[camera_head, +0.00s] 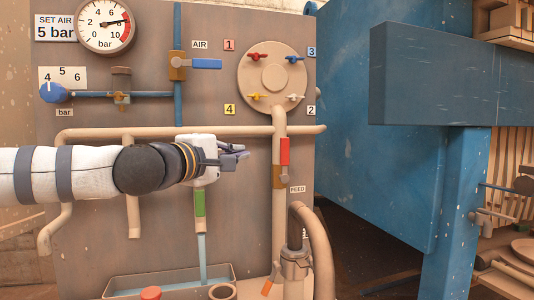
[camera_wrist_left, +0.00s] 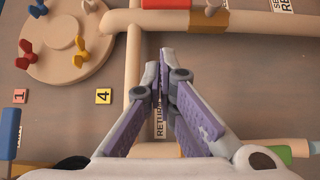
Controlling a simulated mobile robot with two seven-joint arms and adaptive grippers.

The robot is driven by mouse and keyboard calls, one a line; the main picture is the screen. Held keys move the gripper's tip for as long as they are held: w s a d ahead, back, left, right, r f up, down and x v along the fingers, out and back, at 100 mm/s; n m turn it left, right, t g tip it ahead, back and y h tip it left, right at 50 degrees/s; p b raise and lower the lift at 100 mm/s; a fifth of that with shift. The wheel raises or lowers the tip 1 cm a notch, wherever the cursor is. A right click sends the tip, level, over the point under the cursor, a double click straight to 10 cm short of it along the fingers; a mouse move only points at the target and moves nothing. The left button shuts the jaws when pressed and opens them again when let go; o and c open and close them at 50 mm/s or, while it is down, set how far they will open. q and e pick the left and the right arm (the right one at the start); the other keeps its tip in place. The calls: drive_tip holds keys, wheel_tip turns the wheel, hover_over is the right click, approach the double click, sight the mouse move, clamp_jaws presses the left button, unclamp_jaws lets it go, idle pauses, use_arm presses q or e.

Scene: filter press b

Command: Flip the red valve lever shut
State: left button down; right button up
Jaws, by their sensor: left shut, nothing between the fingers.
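The red valve lever (camera_head: 284,151) is on the upright feed pipe, above the FEED label, and points up along the pipe. In the left wrist view the red lever (camera_wrist_left: 166,4) is cut off by the top edge. My left gripper (camera_head: 246,153) is to the left of the lever, apart from it, in front of the panel. In the left wrist view its fingertips (camera_wrist_left: 164,72) are together with nothing between them, over the RETURN label. My right gripper is not in view.
A green lever (camera_head: 199,203) hangs below my left wrist, above a trough (camera_head: 222,274). A round manifold (camera_head: 272,78) with several small coloured valves is above. A beige horizontal pipe (camera_head: 100,133) runs just above my arm. A blue air lever (camera_head: 206,64) is higher up.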

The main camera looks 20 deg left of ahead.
sight(285, 158)
use_arm(q)
drive_tip(key=w+d, duration=0.4)
drive_tip(key=w, duration=0.3)
drive_tip(key=shift+w+d+b, duration=0.2)
drive_tip(key=shift+w+b, duration=0.05)
drive_tip(key=shift+b, duration=0.05)
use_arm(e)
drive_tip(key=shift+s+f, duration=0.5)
use_arm(q)
drive_tip(key=shift+w, duration=0.15)
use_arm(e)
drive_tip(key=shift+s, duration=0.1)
